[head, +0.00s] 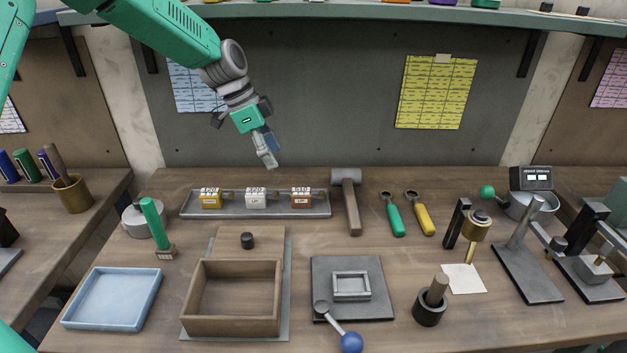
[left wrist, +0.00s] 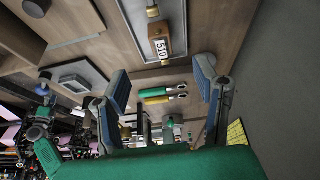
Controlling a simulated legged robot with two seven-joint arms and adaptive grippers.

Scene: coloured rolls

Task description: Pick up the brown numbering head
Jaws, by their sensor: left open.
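The brown numbering head (head: 301,196), marked 510, sits at the right end of a grey tray (head: 322,211) near the back of the bench. A white numbering head (head: 256,198) is in the middle and a yellow one (head: 211,199) at the left end. My left gripper (head: 267,156) is open and empty, above and behind the tray, between the white and brown heads in the head view. In the left wrist view, the brown head (left wrist: 161,46) shows beyond and between the spread fingers (left wrist: 160,72), apart from them. My right gripper is not in view.
A hammer (head: 350,205) lies just right of the tray, with green (head: 394,217) and yellow (head: 423,217) handled tools beyond. In front are a wooden box (head: 234,326), a blue tray (head: 112,324) and a dark plate (head: 375,306). A wall panel (head: 340,90) stands behind.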

